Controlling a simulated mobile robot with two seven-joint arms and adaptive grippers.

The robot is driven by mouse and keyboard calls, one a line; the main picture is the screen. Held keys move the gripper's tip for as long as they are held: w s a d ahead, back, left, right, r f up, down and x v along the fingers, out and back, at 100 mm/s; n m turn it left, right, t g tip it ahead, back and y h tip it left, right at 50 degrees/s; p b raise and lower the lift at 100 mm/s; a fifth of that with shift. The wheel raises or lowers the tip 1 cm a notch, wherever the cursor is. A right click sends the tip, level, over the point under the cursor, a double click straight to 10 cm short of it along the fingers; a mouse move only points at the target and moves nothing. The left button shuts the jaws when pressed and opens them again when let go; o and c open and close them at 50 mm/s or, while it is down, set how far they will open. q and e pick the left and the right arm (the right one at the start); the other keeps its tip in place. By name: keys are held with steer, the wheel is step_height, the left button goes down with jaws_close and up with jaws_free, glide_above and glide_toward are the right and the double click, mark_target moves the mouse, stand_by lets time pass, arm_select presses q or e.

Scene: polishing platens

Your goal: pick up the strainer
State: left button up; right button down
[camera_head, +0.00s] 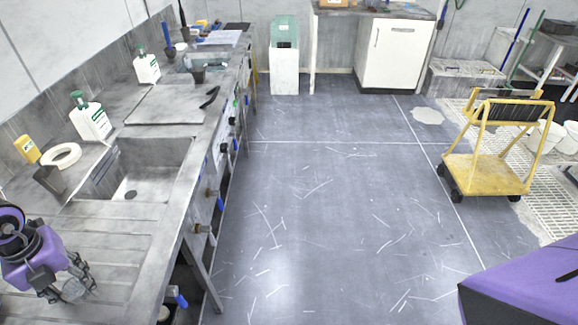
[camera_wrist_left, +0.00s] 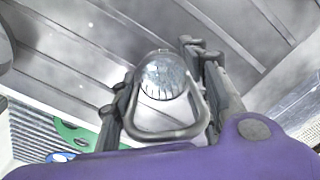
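The strainer (camera_head: 75,291) is a small, shiny, rounded metal piece at the lower left of the head view, low over the ribbed drainboard. In the left wrist view its domed bowl (camera_wrist_left: 162,76) and a grey loop handle show between the fingers. My left gripper (camera_head: 66,280) points down at it from above. Its dark fingers (camera_wrist_left: 158,84) stand apart on either side of the strainer, close to its edges; I see no clear grip on it. Whether the strainer touches the drainboard is hard to tell. My right gripper is not in view.
The sink basin (camera_head: 140,170) lies beyond the drainboard (camera_head: 110,243). A yellow cart (camera_head: 487,173) is at the right; the middle floor is open.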

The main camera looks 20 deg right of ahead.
arm_select(q)
steer(key=shift+c, duration=1.4)
